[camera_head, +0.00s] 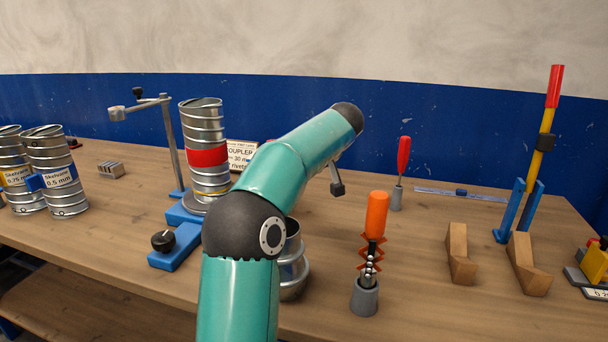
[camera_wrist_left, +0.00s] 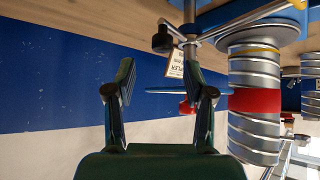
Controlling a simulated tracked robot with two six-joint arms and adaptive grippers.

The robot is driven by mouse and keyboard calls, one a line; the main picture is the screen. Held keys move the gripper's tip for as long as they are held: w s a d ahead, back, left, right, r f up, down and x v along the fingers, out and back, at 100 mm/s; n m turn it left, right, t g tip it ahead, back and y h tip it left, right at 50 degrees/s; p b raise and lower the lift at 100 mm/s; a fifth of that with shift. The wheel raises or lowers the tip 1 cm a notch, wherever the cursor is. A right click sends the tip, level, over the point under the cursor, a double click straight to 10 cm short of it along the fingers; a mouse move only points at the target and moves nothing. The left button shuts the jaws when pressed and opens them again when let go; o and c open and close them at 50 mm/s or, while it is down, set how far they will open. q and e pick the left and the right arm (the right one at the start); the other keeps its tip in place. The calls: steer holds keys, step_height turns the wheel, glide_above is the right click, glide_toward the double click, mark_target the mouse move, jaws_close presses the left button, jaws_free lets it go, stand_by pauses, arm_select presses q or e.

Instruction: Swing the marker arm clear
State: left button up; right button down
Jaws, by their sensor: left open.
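The ribbed spiral duct (camera_head: 206,128) with a red band stands upright on a blue base; the duct also shows upside down in the left wrist view (camera_wrist_left: 255,125). My left gripper (camera_wrist_left: 158,70) is open, with nothing between its fingers. In the head view my teal arm hides most of it. The left wrist view shows a metal rod (camera_wrist_left: 235,22) near the duct's base.
Two labelled ducts (camera_head: 55,175) stand at the left. A blue box with a black dial (camera_head: 175,247) lies in front. An orange-handled tool (camera_head: 376,215), a red-handled tool (camera_head: 403,158), wooden blocks (camera_head: 458,255) and a red-yellow lever (camera_head: 545,120) occupy the right side.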

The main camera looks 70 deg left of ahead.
arm_select(q)
steer(key=v, duration=0.6)
steer(key=shift+d+r, duration=0.2)
steer(key=shift+d, duration=0.05)
